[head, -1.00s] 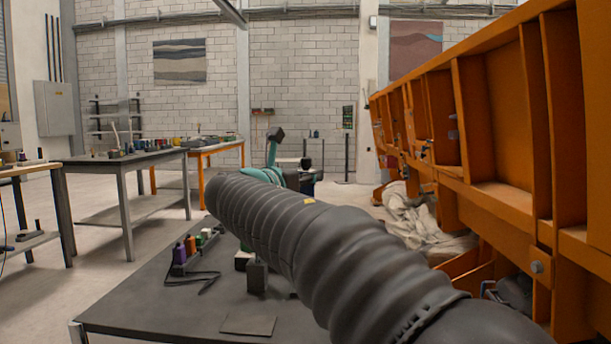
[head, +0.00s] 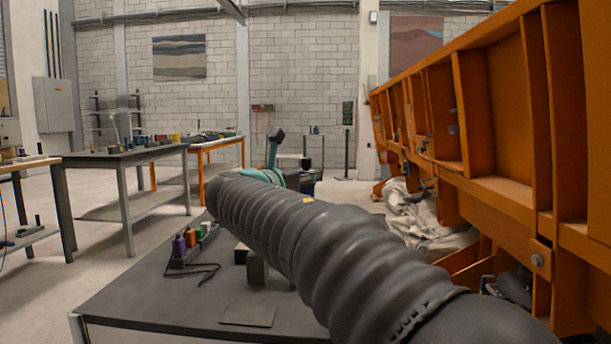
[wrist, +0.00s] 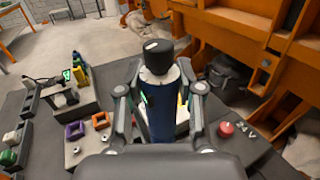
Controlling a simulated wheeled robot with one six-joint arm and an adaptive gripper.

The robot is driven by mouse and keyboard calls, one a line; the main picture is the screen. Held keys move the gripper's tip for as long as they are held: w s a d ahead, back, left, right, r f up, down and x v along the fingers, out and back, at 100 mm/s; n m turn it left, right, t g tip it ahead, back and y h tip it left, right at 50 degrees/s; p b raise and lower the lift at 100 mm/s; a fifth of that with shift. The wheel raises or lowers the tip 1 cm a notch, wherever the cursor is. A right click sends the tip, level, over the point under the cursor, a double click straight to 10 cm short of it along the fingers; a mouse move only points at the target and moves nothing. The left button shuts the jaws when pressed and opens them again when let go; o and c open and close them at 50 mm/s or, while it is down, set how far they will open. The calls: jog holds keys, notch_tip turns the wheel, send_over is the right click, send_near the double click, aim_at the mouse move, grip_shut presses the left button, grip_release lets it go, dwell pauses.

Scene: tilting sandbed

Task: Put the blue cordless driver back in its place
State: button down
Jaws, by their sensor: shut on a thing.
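The blue cordless driver (wrist: 160,118) stands between the fingers of my gripper (wrist: 160,92) in the wrist view. It has a dark rounded end (wrist: 157,58) with a pale band below it and a dark blue body. The gripper is shut on the body from both sides. The driver's lower end is hidden by my gripper. A grey block with a purple square ring (wrist: 75,131) and an orange square ring (wrist: 100,120) lies to the left of the driver.
The dark table (head: 150,303) carries a rack with purple (head: 179,246), orange and green pieces, a looped dark cable and a flat plate (head: 248,316). A red button (wrist: 226,128) beside "24 V" lettering is right of my gripper. The orange frame (head: 500,200) borders the right side.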

aim_at(303, 162)
jog(key=shift+f+b, duration=1.35)
jog(key=shift+f, duration=1.05)
dwell(0.5)
jog(key=shift+c, duration=0.9)
grip_release()
jog(key=shift+f, duration=0.1)
notch_tip(303, 162, up, 6)
jog(key=p, duration=0.5)
jog(key=shift+f+p, duration=0.1)
jog(key=shift+p, duration=0.2)
jog(key=shift+r+p, duration=0.5)
jog(key=shift+r, duration=0.65)
